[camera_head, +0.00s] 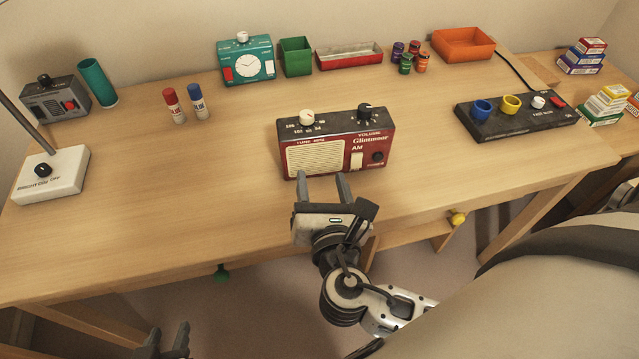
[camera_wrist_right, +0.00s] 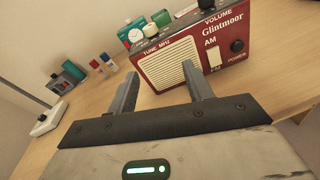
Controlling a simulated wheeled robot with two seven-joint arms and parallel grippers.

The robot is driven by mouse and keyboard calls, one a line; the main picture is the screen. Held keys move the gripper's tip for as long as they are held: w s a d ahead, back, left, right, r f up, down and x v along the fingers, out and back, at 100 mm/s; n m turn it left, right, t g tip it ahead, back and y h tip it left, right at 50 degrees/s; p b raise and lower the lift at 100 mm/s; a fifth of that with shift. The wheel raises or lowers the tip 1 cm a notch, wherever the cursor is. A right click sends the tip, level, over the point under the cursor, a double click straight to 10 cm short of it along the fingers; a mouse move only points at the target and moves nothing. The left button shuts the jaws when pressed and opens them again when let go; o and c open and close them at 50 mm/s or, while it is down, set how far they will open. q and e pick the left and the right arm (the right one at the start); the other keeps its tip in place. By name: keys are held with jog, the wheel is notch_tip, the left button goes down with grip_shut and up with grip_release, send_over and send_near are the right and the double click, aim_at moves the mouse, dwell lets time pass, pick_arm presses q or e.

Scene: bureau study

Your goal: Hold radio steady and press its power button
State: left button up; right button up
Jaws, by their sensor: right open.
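The red radio (camera_head: 335,146), labelled Glintmoor, stands upright near the middle of the desk, its front towards me. Its round black power button (camera_head: 377,156) is at the lower right of its front; in the right wrist view the button (camera_wrist_right: 236,45) has POWER printed below it. A cream AM/FM switch (camera_head: 357,160) sits beside it. My right gripper (camera_head: 322,179) is open and empty just in front of the radio, level with its lower front; whether it touches is unclear. My left gripper (camera_head: 166,340) is low at the bottom edge, below the desk front, fingers apart and empty.
The desk (camera_head: 180,215) is clear left and right of the radio. A white lamp base (camera_head: 60,175) stands at far left, two glue sticks (camera_head: 186,104) behind left. A teal clock (camera_head: 246,62) stands at the back, a black control board (camera_head: 516,115) to the right.

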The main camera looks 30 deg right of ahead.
aim_at(307, 120)
pick_arm(q)
jog(key=shift+w+r+p, duration=0.2)
jog(key=shift+r+p, duration=0.1)
jog(key=shift+p, duration=0.4)
pick_arm(e)
jog(key=w+d, duration=0.1)
jog(key=w, duration=0.4)
jog(key=w+d+r+n+t, duration=0.1)
jog(key=w+d, duration=0.1)
jog(key=w, duration=0.3)
jog(key=w+d+r+n, duration=0.1)
jog(key=w, duration=0.4)
jog(key=shift+w+d, duration=0.15)
jog(key=shift+d, duration=0.25)
jog(key=shift+c, duration=0.3)
pick_arm(q)
jog(key=shift+s, duration=0.1)
pick_arm(e)
grip_shut()
pick_arm(q)
jog(key=shift+s, duration=0.1)
grip_shut()
jog(key=shift+w+r, duration=0.1)
jog(key=shift+w, duration=0.2)
jog(key=shift+s+a, duration=0.1)
jog(key=shift+s, duration=0.2)
pick_arm(e)
jog(key=shift+f, duration=0.1)
dwell(1.1)
